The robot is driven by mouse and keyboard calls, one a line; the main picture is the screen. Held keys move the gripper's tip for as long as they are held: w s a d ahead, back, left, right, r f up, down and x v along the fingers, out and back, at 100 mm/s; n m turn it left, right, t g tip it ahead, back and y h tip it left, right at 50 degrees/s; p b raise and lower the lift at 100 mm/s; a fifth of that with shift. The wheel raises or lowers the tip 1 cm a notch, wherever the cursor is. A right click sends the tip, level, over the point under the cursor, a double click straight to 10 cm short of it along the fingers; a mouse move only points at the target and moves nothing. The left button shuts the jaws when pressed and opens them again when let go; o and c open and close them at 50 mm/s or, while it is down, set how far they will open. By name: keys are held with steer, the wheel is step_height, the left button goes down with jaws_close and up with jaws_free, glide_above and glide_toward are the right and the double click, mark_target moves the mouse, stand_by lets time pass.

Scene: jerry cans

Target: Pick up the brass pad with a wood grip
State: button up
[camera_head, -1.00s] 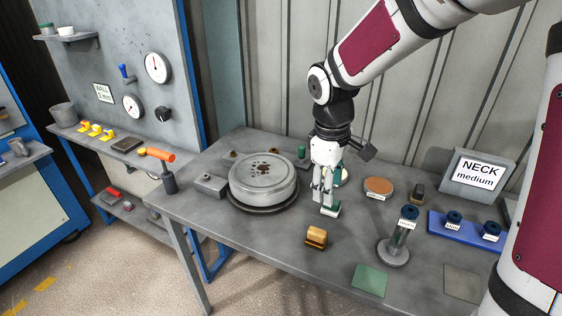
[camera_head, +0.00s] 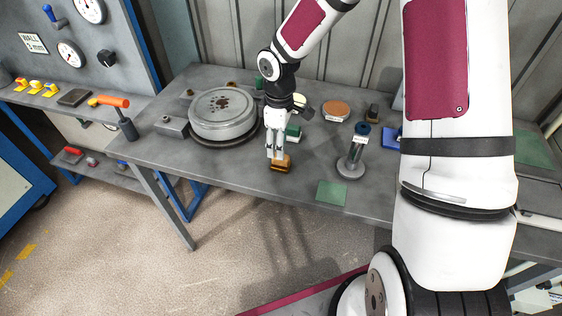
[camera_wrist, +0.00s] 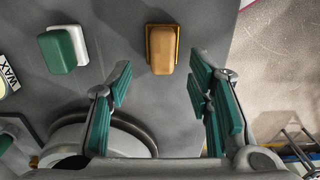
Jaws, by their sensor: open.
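The brass pad with a wood grip (camera_head: 281,164) lies on the grey table near its front edge. In the wrist view, the brass pad (camera_wrist: 162,49) shows as a tan wooden block with a brass rim, ahead of and between my fingers. My gripper (camera_head: 276,154) points down at the pad and partly covers it in the head view. In the wrist view, my gripper (camera_wrist: 160,80) is open and empty, with its green-lined fingers wide apart. I cannot tell how far the fingertips are above the pad.
A green-topped white pad (camera_wrist: 62,49) lies left of the brass pad in the wrist view. A pillar-like stand (camera_head: 354,157) and a green sheet (camera_head: 331,193) are to the right. The table edge is close.

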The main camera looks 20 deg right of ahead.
steer(key=shift+s+d+f+p, duration=0.1)
steer(key=shift+f+p, duration=0.1)
steer(key=shift+f, duration=0.7)
steer(key=shift+s+f+p, duration=0.1)
steer(key=shift+f+p, duration=0.05)
steer(key=shift+f, duration=0.75)
steer(key=shift+s+d+f+p, duration=0.1)
steer(key=shift+f+p, duration=0.1)
steer(key=shift+f, duration=0.7)
jaws_close()
